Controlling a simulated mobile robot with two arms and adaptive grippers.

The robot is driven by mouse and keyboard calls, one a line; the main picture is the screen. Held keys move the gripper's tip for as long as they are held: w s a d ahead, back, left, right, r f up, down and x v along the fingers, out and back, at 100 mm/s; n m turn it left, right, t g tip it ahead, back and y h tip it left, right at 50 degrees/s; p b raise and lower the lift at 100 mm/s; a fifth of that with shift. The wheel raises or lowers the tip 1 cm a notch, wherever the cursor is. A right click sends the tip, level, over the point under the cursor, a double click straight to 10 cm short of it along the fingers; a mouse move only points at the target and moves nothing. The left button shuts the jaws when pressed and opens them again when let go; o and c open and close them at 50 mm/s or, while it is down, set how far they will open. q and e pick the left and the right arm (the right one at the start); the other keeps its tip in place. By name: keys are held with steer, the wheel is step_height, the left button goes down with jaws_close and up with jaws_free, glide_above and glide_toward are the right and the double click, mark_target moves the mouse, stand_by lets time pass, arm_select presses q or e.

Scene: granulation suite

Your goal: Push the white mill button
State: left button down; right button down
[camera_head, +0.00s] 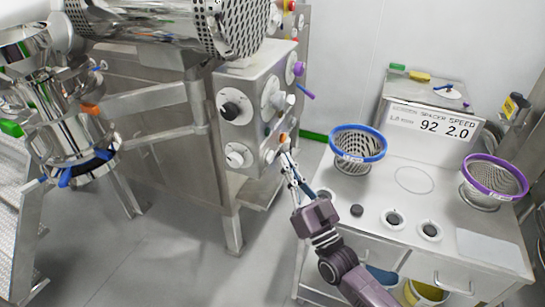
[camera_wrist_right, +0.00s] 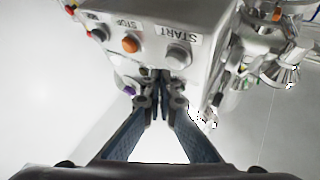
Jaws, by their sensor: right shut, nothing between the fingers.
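The metal mill control box (camera_head: 255,75) stands left of centre in the head view. In the wrist view its face (camera_wrist_right: 205,30) carries a pale round button (camera_wrist_right: 178,58) beside a START label and an orange button (camera_wrist_right: 130,44) beside a STOP label. The pale button looks like the white one. My right gripper (camera_head: 289,158) is shut and empty, its fingertips just below the orange button (camera_head: 283,137) in the head view. In the wrist view the closed fingertips (camera_wrist_right: 161,76) are just below the pale button; contact cannot be told. My left gripper is not in view.
A white bench (camera_head: 375,195) with a blue-rimmed basket (camera_head: 358,143) and a purple-rimmed basket (camera_head: 495,178) stands to the right of the box. A perforated metal drum (camera_head: 235,25) is above left. Open floor (camera_head: 175,255) lies at lower left.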

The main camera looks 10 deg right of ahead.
steer(key=shift+a, duration=0.1)
stand_by(0.7)
steer(key=shift+w+a, duration=0.25)
